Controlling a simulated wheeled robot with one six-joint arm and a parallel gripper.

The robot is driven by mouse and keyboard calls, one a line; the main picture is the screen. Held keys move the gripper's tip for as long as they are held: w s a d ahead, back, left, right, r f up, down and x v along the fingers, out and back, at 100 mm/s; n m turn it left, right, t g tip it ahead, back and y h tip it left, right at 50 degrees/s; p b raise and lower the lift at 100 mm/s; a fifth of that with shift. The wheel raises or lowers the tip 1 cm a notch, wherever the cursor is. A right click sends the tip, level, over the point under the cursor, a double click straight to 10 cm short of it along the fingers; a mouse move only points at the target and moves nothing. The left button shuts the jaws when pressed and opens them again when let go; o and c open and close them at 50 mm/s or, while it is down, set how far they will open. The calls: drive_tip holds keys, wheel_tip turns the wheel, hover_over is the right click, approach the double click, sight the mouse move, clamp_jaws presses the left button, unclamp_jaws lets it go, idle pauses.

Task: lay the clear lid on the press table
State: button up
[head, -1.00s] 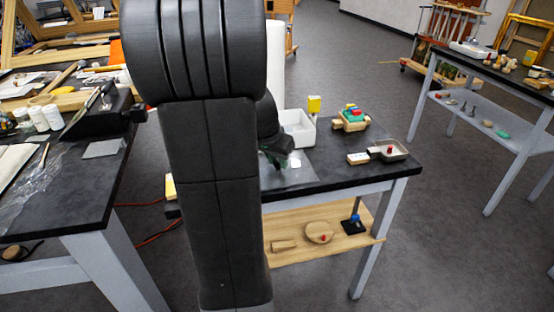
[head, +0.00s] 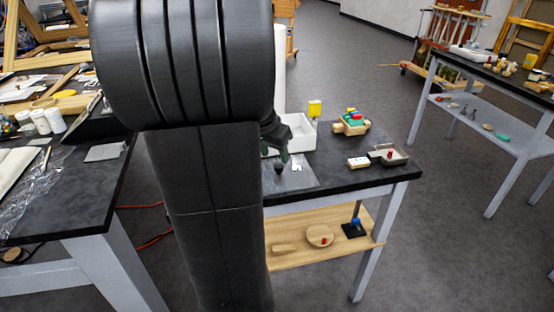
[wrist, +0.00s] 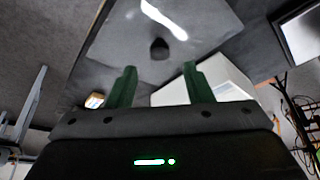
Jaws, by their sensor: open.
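The clear lid (head: 303,178) is a flat see-through sheet with a dark round knob. It lies flat on the black-topped table (head: 345,177) in the middle of the head view, partly hidden behind my arm. In the wrist view the lid (wrist: 115,38) shows a bright reflection, and its knob stands just beyond the fingertips. My gripper (wrist: 159,68) has two green fingers spread apart with nothing between them. In the head view my gripper (head: 281,153) is just above the lid, close to the knob and apart from it. The frames do not label which table is the press table.
A cluttered bench (head: 65,195) is at the left.

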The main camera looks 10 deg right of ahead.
drive_tip(key=v, duration=0.6)
drive_tip(key=shift+r+p, duration=0.3)
